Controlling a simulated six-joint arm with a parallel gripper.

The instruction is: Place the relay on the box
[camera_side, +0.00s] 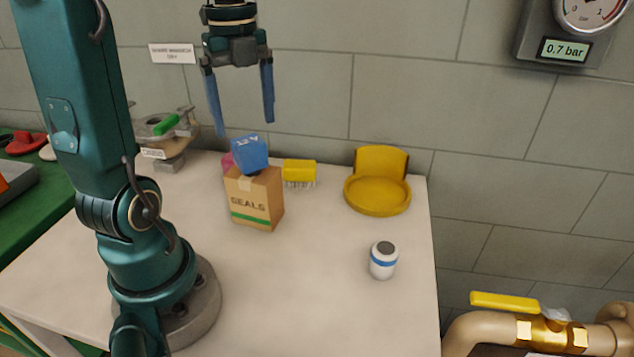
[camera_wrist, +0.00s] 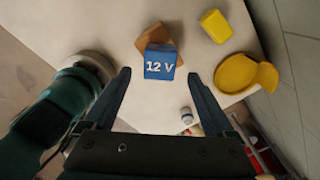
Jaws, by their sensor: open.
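The relay (camera_side: 249,153) is a blue block, and its "12 V" label shows in the wrist view (camera_wrist: 160,66). It sits on top of the brown cardboard box (camera_side: 255,200) marked "SEALS", turned a little relative to it. The box edge also shows behind the relay in the wrist view (camera_wrist: 151,37). My gripper (camera_side: 244,128) is open and empty above the relay, with its fingers pointing down. In the wrist view the relay lies between and beyond the fingertips (camera_wrist: 158,74), apart from both.
A pink object (camera_side: 228,162) is mostly hidden behind the box. A yellow brush (camera_side: 299,171) and a yellow round dish with a raised back (camera_side: 378,195) stand to the right. A white jar with a blue band (camera_side: 383,261) stands nearer. The front of the table is clear.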

